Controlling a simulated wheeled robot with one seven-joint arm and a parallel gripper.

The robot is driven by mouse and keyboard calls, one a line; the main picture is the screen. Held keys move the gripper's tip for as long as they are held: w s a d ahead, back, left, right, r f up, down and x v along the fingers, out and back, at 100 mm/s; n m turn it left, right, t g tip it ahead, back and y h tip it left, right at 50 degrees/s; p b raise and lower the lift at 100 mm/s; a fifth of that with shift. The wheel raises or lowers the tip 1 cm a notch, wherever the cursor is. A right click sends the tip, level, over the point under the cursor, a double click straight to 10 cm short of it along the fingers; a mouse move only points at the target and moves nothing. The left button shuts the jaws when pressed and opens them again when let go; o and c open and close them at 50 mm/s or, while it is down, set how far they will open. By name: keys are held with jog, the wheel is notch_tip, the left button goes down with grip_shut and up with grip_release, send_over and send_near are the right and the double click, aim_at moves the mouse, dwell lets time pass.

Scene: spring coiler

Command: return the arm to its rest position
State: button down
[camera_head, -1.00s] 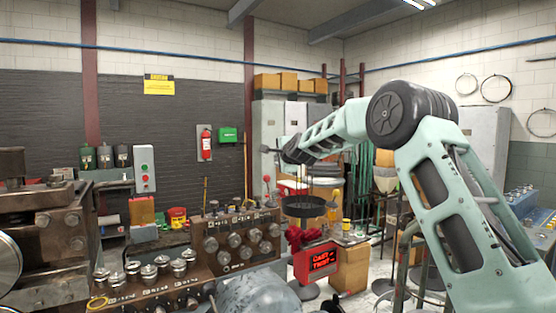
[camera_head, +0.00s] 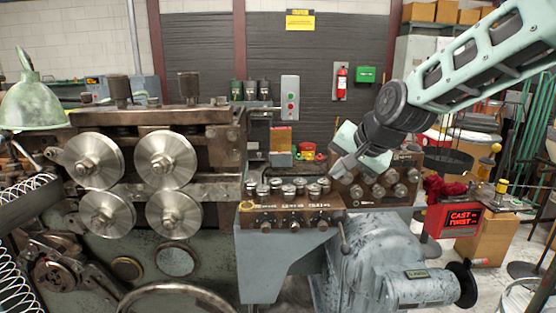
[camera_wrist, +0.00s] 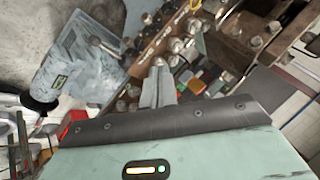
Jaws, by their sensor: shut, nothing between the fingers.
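My gripper (camera_head: 342,168) is at the end of my pale green arm, which comes in from the upper right in the head view. It points down and to the left, in front of the rack of metal rollers (camera_head: 290,188) on the spring coiler. Its fingers are together and empty. In the wrist view the closed fingers (camera_wrist: 158,88) point up over the machine. The base of my arm is out of view.
The coiler's large feed rollers (camera_head: 166,158) fill the left. A grey motor (camera_head: 385,275) stands below my arm.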

jog(key=s+a+f+n+g, duration=0.2)
jog(key=s+f+n, duration=0.1)
jog(key=s, duration=0.6)
jog(key=s+a+f+n+g, duration=0.2)
jog(key=s+f+n, duration=0.1)
jog(key=s, duration=0.7)
jog(key=s+d+f+n+g+h, duration=0.1)
jog(key=s+d+f+n, duration=0.1)
jog(key=s, duration=0.6)
jog(key=s+d+f+n+g+h, duration=0.2)
jog(key=s+f+n, duration=0.1)
jog(key=s, duration=0.5)
jog(key=shift+s+d+f+n+b, duration=0.35)
jog(key=shift+n+b, duration=0.1)
jog(key=shift+n, duration=0.35)
